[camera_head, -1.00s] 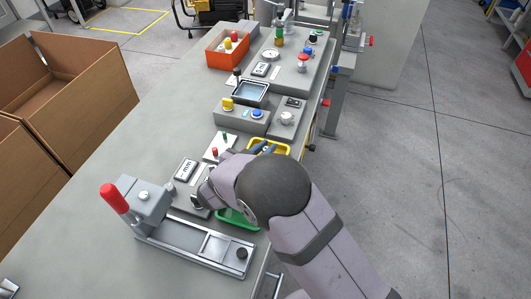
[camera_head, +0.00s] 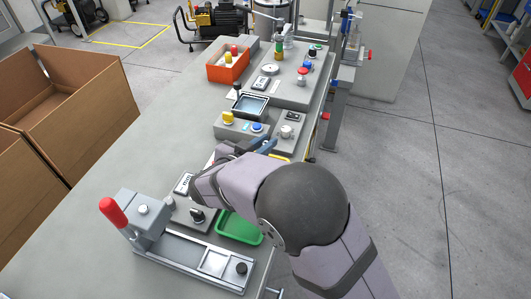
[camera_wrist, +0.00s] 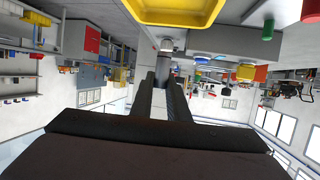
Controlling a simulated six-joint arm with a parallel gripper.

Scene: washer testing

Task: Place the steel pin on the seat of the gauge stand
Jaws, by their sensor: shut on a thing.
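My gripper (camera_wrist: 166,82) is shut on the steel pin (camera_wrist: 163,66), a small grey cylinder at the fingertips in the wrist view. A round pale metal part shows just beyond the pin in that view; I cannot tell whether they touch. In the head view my arm and wrist mostly hide the gripper, and the pin cannot be made out.
A yellow tray (camera_wrist: 175,12) is close in the wrist view. A green tray (camera_head: 239,229) lies beside my arm. A toggle clamp with a red handle (camera_head: 113,211) is at the front left. A box with yellow and blue buttons (camera_head: 241,125) stands beside the display box.

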